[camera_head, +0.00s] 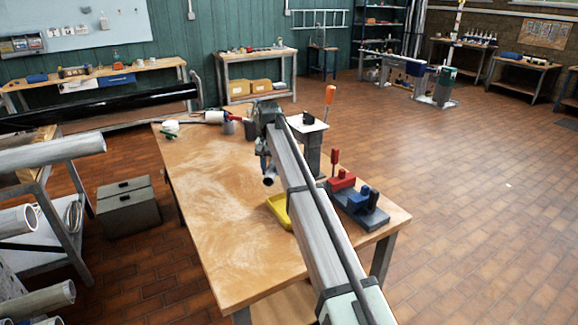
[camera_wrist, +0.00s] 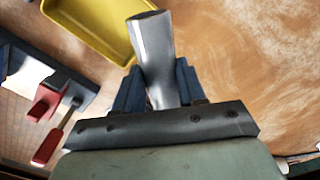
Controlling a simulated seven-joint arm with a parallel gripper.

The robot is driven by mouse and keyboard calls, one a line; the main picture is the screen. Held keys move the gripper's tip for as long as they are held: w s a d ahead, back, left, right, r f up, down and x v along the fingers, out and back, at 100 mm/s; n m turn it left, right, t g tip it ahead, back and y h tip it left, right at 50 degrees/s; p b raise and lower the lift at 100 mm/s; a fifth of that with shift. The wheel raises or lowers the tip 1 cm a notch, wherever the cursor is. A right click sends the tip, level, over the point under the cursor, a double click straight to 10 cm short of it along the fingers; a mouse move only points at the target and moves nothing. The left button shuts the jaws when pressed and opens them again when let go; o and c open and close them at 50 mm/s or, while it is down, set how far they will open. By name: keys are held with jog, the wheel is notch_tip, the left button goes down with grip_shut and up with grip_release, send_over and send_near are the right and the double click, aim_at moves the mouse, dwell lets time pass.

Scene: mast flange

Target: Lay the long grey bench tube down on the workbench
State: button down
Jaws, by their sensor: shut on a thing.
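The grey bench tube (camera_wrist: 154,50) is held between the two blue fingers of my gripper (camera_wrist: 158,88) in the wrist view, its open end pointing away from the gripper. In the head view only a short piece of the tube (camera_head: 270,179) shows, below my gripper (camera_head: 263,163); my arm hides the rest. The gripper is shut on it. The tube is over the middle of the wooden workbench (camera_head: 205,215). I cannot tell how large the gap beneath it is, or its exact tilt.
A yellow tray (camera_head: 279,210) lies close to the tube, and also shows in the wrist view (camera_wrist: 92,22). A red and blue clamp fixture (camera_head: 358,203) is at the bench's right. The bench's left half is clear. Several tubes (camera_head: 50,155) are racked left.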

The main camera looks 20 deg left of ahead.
jog(key=s+a+m, duration=0.3)
jog(key=a+m, duration=0.1)
jog(key=a, duration=0.2)
jog(key=shift+s+a+f+m, duration=0.25)
jog(key=shift+a+m, duration=0.1)
jog(key=shift+m, duration=0.05)
jog(key=shift+w, duration=0.1)
jog(key=shift+h, duration=0.9)
jog(key=shift+w+f, duration=0.15)
jog(key=shift+f, duration=2.2)
jog(key=shift+w+f, duration=0.15)
jog(key=shift+f, duration=2.2)
jog(key=shift+f, duration=0.1)
jog(key=c, duration=0.6)
grip_release()
